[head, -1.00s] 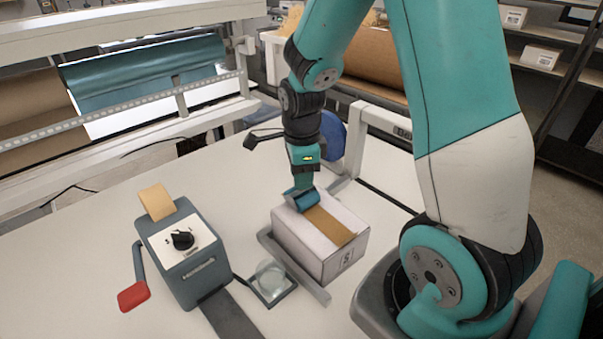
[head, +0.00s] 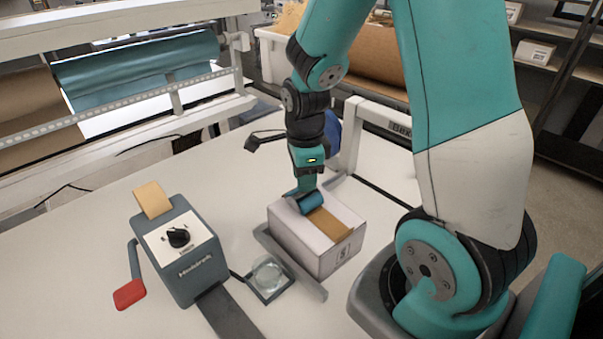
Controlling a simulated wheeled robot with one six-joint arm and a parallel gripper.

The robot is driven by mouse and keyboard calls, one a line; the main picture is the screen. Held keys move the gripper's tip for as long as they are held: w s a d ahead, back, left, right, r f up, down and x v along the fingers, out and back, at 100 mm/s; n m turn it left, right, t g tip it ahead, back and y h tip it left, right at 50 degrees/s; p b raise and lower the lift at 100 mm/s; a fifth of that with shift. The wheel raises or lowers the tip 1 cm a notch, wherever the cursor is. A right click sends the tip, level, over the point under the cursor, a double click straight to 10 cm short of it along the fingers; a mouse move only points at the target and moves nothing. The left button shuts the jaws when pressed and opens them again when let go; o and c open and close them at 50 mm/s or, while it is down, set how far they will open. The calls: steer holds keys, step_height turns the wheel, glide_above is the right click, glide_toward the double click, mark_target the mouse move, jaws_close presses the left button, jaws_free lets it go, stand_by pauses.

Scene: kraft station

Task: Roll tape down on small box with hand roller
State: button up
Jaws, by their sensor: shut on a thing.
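The small box (head: 305,248), white with an "S" label, stands on the table against a low grey rail. A strip of brown tape (head: 330,225) runs along its top. The hand roller (head: 311,201), with a blue-teal cylinder, rests on or just over the tape near the box's far left end; I cannot tell if it presses. My gripper (head: 306,178) is above the box, pointing down, shut on the roller. Its fingertips and the roller handle are mostly hidden.
A grey tape dispenser (head: 196,268) with a dial, a red-handled crank (head: 130,293) and a tan tape end (head: 153,199) stands left of the box. A glass dish (head: 269,276) on a dark holder sits between them. The grey rail (head: 292,264) borders the box. The left of the table is clear.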

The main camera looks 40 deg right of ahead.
steer(key=shift+s+a+r, duration=0.1)
steer(key=shift+s, duration=1.95)
steer(key=shift+s+b, duration=0.2)
steer(key=shift+b, duration=0.2)
steer(key=shift+s+f+b, duration=0.2)
steer(key=shift+s+b, duration=0.7)
steer(key=shift+b, duration=0.25)
steer(key=shift+s+f+b, duration=0.1)
steer(key=shift+b, duration=0.25)
steer(key=s+b, duration=0.1)
steer(key=b, duration=0.3)
steer(key=shift+s+b, duration=0.3)
steer(key=shift+b, duration=0.1)
steer(key=shift+s+r+b, duration=0.2)
steer(key=shift+s+b, duration=0.1)
steer(key=shift+b, duration=0.1)
